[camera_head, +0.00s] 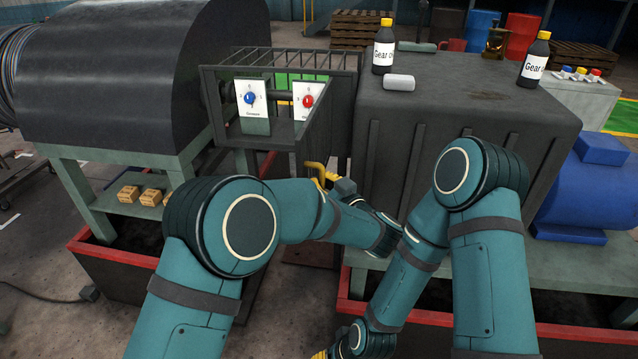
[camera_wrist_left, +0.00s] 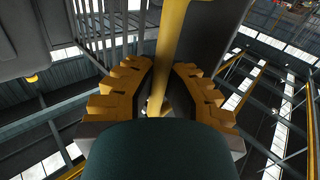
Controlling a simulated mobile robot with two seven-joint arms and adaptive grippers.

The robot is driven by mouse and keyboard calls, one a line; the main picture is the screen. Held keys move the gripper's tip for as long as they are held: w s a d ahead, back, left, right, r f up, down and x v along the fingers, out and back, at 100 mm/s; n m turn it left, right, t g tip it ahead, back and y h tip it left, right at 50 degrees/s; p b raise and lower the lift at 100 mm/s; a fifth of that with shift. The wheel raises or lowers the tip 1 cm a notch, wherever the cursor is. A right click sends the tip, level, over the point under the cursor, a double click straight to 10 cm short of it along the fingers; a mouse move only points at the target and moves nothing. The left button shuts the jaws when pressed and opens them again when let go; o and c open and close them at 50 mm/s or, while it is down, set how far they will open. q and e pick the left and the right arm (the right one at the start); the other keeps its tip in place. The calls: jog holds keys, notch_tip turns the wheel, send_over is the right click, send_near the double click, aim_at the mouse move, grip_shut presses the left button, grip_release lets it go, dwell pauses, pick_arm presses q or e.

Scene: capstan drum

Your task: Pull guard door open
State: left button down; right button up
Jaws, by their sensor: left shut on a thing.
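My left gripper (camera_head: 325,178) is at the handle, partly hidden by my arm. In the left wrist view the yellow handle bar (camera_wrist_left: 170,55) runs between the fingers of the left gripper (camera_wrist_left: 160,90), which is shut on it. My right gripper (camera_head: 322,354) is low at the bottom edge, mostly cut off.
The grey housing (camera_head: 470,110) stands close to the right, carrying bottles and a white cylinder (camera_head: 399,82). The large dark drum (camera_head: 140,70) is at left, above small yellow boxes (camera_head: 150,197).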

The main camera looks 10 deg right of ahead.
pick_arm(q)
jog(key=shift+s+f, duration=0.1)
jog(key=c, duration=1)
grip_release()
jog(key=shift+s, duration=0.1)
notch_tip(320, 180, up, 10)
jog(key=shift+r, duration=0.1)
